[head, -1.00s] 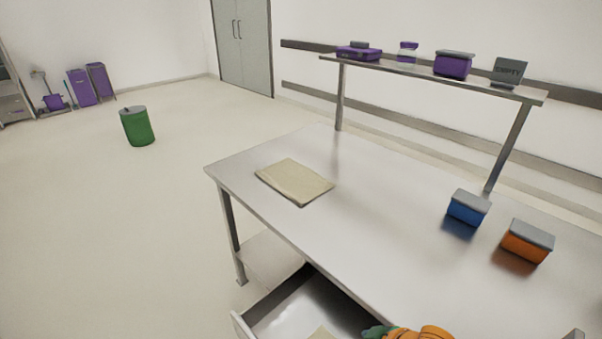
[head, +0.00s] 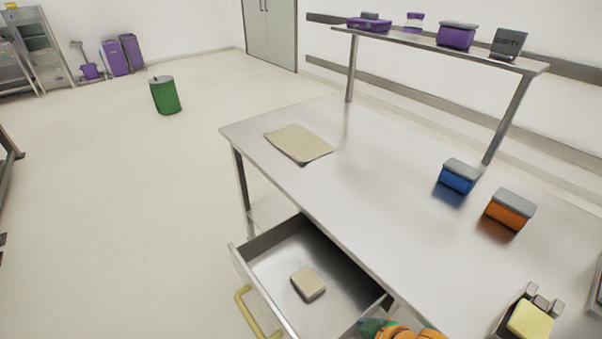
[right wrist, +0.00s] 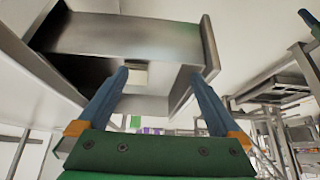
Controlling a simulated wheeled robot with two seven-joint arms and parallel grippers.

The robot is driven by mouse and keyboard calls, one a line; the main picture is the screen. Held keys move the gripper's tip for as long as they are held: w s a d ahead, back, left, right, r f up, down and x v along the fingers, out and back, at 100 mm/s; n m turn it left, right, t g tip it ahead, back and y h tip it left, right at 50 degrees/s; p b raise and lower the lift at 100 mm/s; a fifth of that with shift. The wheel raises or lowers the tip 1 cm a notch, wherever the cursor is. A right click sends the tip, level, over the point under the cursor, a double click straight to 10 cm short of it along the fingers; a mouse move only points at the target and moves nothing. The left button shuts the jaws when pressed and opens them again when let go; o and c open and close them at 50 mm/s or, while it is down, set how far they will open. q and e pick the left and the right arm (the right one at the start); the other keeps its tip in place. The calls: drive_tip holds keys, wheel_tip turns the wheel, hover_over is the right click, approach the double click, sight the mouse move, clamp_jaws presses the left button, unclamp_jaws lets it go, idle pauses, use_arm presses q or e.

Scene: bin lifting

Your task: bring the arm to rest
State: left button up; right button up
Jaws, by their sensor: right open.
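My right gripper (right wrist: 160,75) shows in the right wrist view, with two blue fingers spread apart on a green palm. It is open, and nothing is held between the fingers. An open metal drawer (right wrist: 120,35) is beyond the fingertips. A green and orange part of my arm shows at the bottom edge of the head view, beside the bench's front edge; its fingers are hidden there. My left gripper is in neither view.
The drawer (head: 262,246) under the metal bench (head: 370,200) stands open, with a beige block (head: 308,283) inside and a yellow handle. A beige mat (head: 298,143), blue bin (head: 458,177), orange bin (head: 508,211) and yellow block (head: 530,318) are on top. A green bin (head: 164,95) stands on open floor.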

drive_tip(key=s+d+f+m+g+h, duration=0.15)
drive_tip(key=s+d+m+h, duration=0.25)
drive_tip(key=s+d+m, duration=0.45)
wheel_tip(320, 180, down, 10)
drive_tip(key=s+a+n, duration=0.2)
drive_tip(key=n, duration=0.1)
drive_tip(key=s+d+f+g, duration=0.2)
drive_tip(key=s+f, duration=1.1)
drive_tip(key=f, duration=0.2)
drive_tip(key=shift+s+f, duration=0.3)
drive_tip(key=shift+f, duration=0.05)
drive_tip(key=shift+d+g, duration=0.1)
drive_tip(key=shift+g, duration=0.15)
